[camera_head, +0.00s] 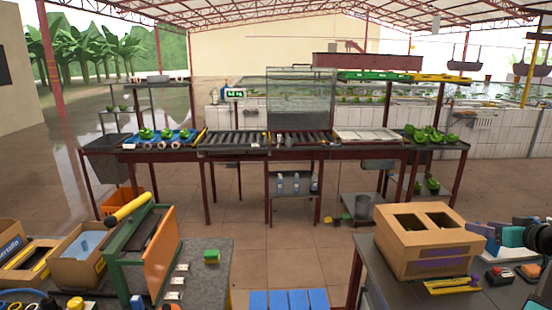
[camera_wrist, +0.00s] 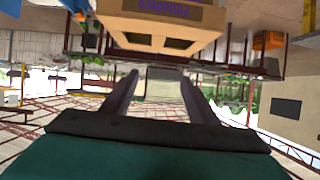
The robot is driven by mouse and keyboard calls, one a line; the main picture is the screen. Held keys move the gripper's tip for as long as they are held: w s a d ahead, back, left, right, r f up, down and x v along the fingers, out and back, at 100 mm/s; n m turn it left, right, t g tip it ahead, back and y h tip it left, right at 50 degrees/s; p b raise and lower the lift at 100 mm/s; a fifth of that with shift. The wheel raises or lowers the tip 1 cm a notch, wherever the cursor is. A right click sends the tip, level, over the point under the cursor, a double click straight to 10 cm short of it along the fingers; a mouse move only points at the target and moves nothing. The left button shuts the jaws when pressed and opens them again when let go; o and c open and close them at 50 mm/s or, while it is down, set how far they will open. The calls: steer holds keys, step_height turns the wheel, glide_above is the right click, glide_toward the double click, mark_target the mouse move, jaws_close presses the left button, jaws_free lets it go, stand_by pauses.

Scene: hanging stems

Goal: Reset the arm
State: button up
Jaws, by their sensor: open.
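My gripper (camera_wrist: 160,75) shows in the wrist view with its two dark fingers spread well apart. Nothing is between them; the gap shows only the far background. The wrist view is upside down, with the roof trusses at the bottom. A cardboard box (camera_wrist: 160,30) shows beyond the fingertips, near the top of that view, apart from them. In the head view the same kind of box, with two openings in its top (camera_head: 425,260), stands on the right table. A dark rounded part enters at the right edge there; I cannot tell whether it is my arm.
An orange and green frame (camera_head: 145,250) and open cartons (camera_head: 80,250) crowd the left table (camera_head: 205,285). Blue panels (camera_head: 288,300) lie low between the tables. A long bench with rollers (camera_head: 235,139) and green bunches (camera_head: 425,134) crosses behind. The tiled floor between is mostly clear.

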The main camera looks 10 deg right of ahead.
steer(key=w+a+f+g+y, duration=0.25)
steer(key=w+a+f, duration=0.25)
steer(key=a+f, duration=0.6)
steer(key=w+a+f+g+y, duration=0.1)
steer(key=w+a+f+g, duration=0.3)
steer(key=a+f, duration=0.65)
steer(key=s+a+f+g, duration=0.2)
steer(key=a+f, duration=0.8)
steer(key=a, duration=0.3)
steer(key=s+a+f+g, duration=0.2)
steer(key=a+f+g, duration=0.1)
steer(key=a+f, duration=0.75)
steer(key=s+a+f+n+g+h, duration=0.15)
steer(key=s+a+f, duration=0.3)
steer(key=a, duration=0.45)
steer(key=s+f+g+b, duration=0.5)
steer(key=s+f+b, duration=0.5)
steer(key=s+f, duration=1.6)
steer(key=shift+d+f+g+h, duration=0.3)
steer(key=shift+f+h, duration=0.1)
steer(key=shift+f, duration=0.45)
steer(key=shift+s, duration=0.1)
